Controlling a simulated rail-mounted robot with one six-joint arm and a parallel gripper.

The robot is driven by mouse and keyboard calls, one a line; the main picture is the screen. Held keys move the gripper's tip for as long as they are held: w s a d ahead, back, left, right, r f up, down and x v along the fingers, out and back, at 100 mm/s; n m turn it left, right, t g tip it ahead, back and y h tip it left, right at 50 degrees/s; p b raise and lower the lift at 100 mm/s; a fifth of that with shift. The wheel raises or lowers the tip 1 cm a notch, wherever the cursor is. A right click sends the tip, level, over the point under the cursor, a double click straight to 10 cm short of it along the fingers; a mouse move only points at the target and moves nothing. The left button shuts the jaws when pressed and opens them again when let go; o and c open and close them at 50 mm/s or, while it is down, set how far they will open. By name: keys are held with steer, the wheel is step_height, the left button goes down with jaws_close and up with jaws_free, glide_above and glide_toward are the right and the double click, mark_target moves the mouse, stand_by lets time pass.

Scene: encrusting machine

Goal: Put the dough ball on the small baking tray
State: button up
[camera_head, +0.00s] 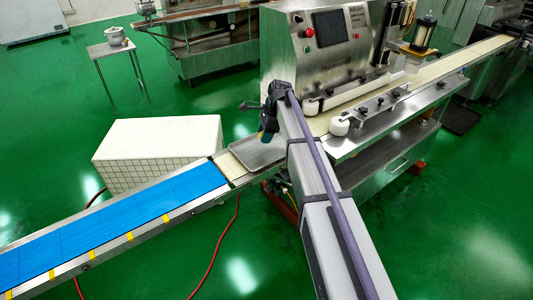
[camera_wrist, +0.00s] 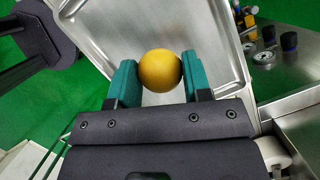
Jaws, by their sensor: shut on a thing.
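The dough ball (camera_wrist: 160,71) is a smooth yellow-orange ball in the wrist view. My gripper (camera_wrist: 158,62) has its two teal fingers shut on the ball, one on each side. The small baking tray (camera_wrist: 110,28) is a shiny metal tray with a raised rim, behind the ball in the wrist view. In the head view the tray (camera_head: 270,157) lies at the right end of the blue conveyor, and my gripper (camera_head: 264,138) is over its upper part. The ball is too hidden to make out there. I cannot tell whether the ball touches the tray.
The blue conveyor (camera_head: 110,222) runs to the lower left. The steel encrusting machine (camera_head: 315,50) stands just behind and right of the tray. A white tiled block (camera_head: 155,150) stands behind the conveyor. A small side table (camera_head: 110,48) is farther back.

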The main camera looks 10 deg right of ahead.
mark_target(265, 149)
steer(key=shift+f, duration=0.45)
step_height(265, 149, down, 4)
steer(key=b, duration=0.3)
steer(key=shift+r, duration=0.35)
steer(key=shift+f, duration=0.15)
steer(key=o, duration=0.9)
